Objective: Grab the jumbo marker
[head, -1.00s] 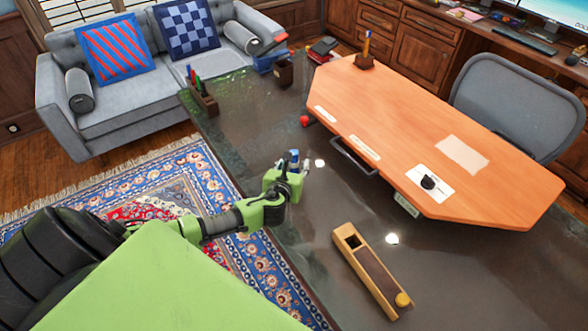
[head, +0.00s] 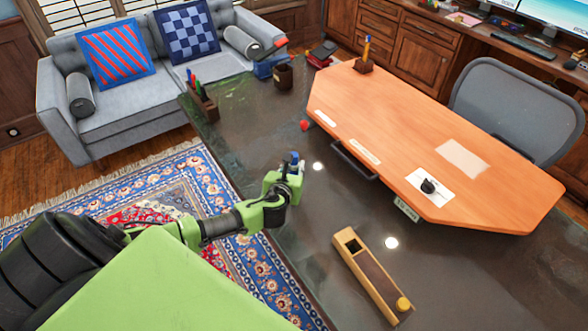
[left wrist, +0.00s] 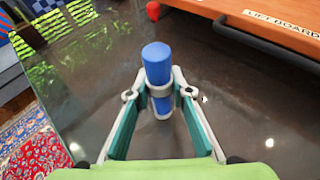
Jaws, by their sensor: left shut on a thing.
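A thick blue marker (left wrist: 157,65) with a pale band stands upright between the fingers of my left gripper (left wrist: 160,90) in the left wrist view. The fingers are shut on it near its middle. In the head view my left gripper (head: 292,168) is over the near left part of the dark desk, and only a bit of blue shows at its tip. I cannot tell if the marker's lower end touches the desk. My right gripper is in neither view.
The dark glossy desk (head: 330,215) carries an orange lift board (head: 430,130), a wooden box-like tool (head: 370,275), a pen holder (head: 203,103) and a small red object (head: 304,125). A grey sofa (head: 135,125) and a patterned rug (head: 200,180) lie to the left.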

